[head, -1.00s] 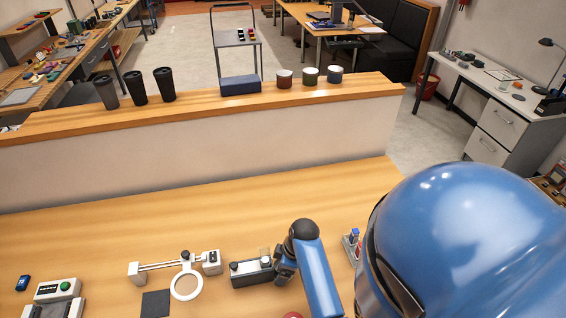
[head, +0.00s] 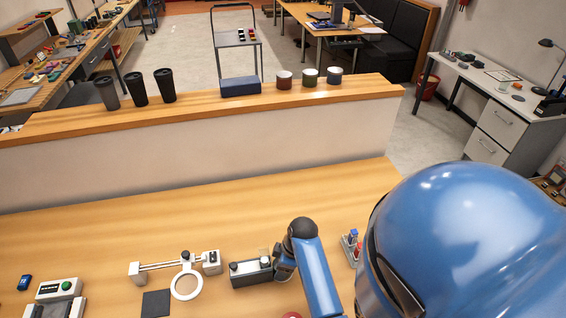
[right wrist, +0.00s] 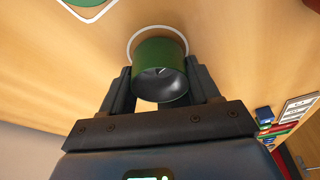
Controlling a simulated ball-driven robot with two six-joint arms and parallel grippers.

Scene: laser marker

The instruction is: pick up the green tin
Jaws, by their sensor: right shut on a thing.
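In the right wrist view, the green tin (right wrist: 160,78) sits between the two dark fingers of my right gripper (right wrist: 160,92), which is shut on it. The tin's dark open end faces the camera. A white ring shows on the wooden surface around its far end; I cannot tell if the tin touches the surface. In the head view, my right arm reaches over the bench, and its fingertips and the held tin cannot be made out. My left gripper is not in view.
Dark cups (head: 137,88) and a blue box (head: 240,86) stand on the ledge. The bench's far strip is clear.

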